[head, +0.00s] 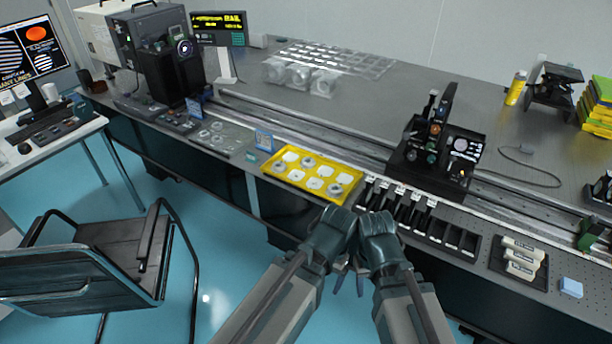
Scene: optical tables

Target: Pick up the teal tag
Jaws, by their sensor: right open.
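A small teal tag (252,155) lies at the front edge of the optical table, just left of the yellow tray and below a small blue sign. My right gripper (350,280) is open, with its fingers pointing down in front of the table edge. It looks empty and is well to the right of the tag and nearer to me. My left arm's wrist is beside my right one, in front of the table. Its fingers are not clearly seen.
The yellow tray (313,175) holds several pale and round parts. A black slotted rack (418,220) stands to its right. The small blue sign (264,139) stands behind the tag. A rail (300,120) runs along the table. A black chair (105,260) stands at the lower left.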

